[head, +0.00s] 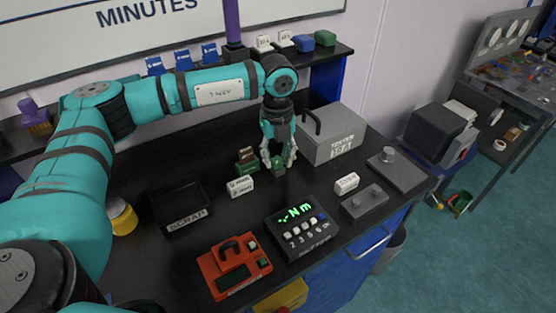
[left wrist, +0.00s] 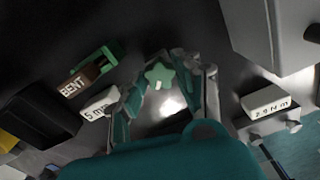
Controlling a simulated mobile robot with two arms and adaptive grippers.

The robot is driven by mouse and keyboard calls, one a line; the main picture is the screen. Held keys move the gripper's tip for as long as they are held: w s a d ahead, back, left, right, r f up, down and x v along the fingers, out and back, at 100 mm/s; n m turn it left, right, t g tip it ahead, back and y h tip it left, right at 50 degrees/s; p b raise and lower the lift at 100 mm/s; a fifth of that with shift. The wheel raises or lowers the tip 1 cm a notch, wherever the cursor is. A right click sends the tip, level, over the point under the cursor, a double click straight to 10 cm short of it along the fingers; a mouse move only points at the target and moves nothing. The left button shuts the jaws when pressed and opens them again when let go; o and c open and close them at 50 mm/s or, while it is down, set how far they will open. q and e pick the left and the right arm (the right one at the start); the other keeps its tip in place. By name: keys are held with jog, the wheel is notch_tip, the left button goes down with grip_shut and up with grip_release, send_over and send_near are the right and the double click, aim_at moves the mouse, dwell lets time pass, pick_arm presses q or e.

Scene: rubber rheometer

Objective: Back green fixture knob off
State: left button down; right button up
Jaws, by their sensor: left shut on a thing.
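A green star-shaped knob (left wrist: 159,74) shows between the fingers of my left gripper (left wrist: 170,88) in the left wrist view. In the head view my left gripper (head: 279,160) points down at a small green part (head: 279,170) low over the black bench, its fingers on either side. The fingers are closed on the knob; the exact contact is partly hidden. A green fixture (head: 246,165) with a brown piece on it stands just to the left, and it also shows in the left wrist view (left wrist: 112,52), beside the word BENT. My right gripper is not in view.
A grey tester box (head: 335,135) stands close to the right of my gripper. White labelled blocks (head: 240,187) (head: 346,183), a black scrap tray (head: 180,203), a lit readout (head: 300,232) and an orange device (head: 234,268) occupy the bench.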

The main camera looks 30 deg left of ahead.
pick_arm(q)
jog(key=n, duration=0.3)
jog(key=shift+f+n, duration=0.1)
jog(key=shift+n, duration=0.7)
jog(key=n, duration=0.4)
jog(key=shift+b, duration=0.3)
jog(key=c, duration=1.1)
grip_release()
